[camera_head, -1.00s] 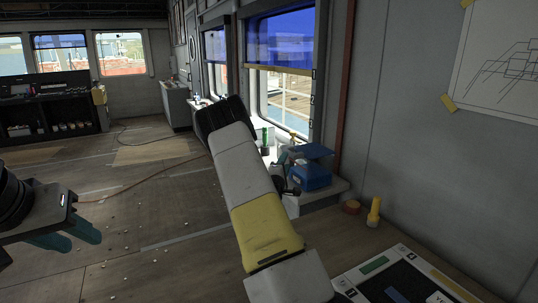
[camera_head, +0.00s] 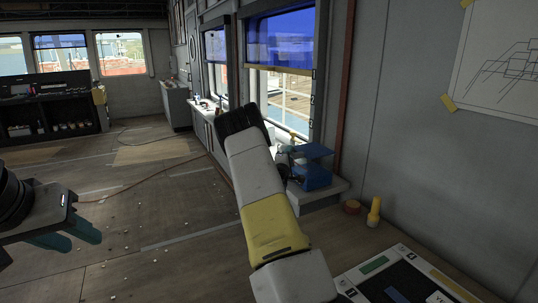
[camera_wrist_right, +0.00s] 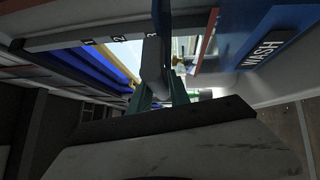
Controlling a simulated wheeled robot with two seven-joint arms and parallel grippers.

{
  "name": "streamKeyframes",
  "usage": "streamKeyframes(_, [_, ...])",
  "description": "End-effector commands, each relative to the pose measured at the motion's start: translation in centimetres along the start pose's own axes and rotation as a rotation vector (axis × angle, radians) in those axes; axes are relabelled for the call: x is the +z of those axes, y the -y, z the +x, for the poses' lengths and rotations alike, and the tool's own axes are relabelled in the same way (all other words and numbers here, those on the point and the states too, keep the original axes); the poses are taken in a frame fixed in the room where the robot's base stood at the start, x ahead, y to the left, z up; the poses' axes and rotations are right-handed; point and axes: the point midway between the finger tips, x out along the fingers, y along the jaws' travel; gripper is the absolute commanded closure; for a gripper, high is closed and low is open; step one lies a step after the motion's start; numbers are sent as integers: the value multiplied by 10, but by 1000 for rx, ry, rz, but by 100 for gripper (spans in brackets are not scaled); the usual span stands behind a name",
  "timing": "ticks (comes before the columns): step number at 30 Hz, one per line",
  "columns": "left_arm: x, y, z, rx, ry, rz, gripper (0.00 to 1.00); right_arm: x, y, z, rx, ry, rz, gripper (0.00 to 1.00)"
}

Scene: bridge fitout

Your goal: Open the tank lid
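The tank (camera_head: 318,177) is a blue box on the ledge below the window. Its blue lid (camera_head: 310,151) looks tilted, with a gap beneath its left side. My right gripper reaches the tank's left side in the head view, mostly hidden behind my own arm. In the right wrist view, the teal fingers of my right gripper (camera_wrist_right: 161,90) lie either side of a grey bar (camera_wrist_right: 152,62); whether they clamp it is unclear. A blue panel marked WASH (camera_wrist_right: 265,50) is at the upper right there. My left gripper (camera_head: 75,238) is open and empty at the left.
A yellow bottle (camera_head: 374,212) and a round reddish tin (camera_head: 351,206) stand on the near worktop. A dark board (camera_head: 395,283) with coloured pieces lies at the front right. The wall is close on the right; the floor at left is mostly clear.

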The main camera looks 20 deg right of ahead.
Motion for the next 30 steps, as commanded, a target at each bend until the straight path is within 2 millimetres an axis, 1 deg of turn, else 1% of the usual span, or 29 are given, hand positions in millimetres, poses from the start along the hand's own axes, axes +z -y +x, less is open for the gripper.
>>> streamKeyframes(1, [0,0,0,0,0,0,64,0,0,0,1,0,0,92])
streamKeyframes(2, [0,0,0,0,0,0,64,0,0,0,1,0,0,98])
streamKeyframes(3, [0,0,0,0,0,0,64,0,0,0,1,0,0,100])
streamKeyframes(30, [0,0,0,0,0,0,64,0,-2,1,6,1,2,100])
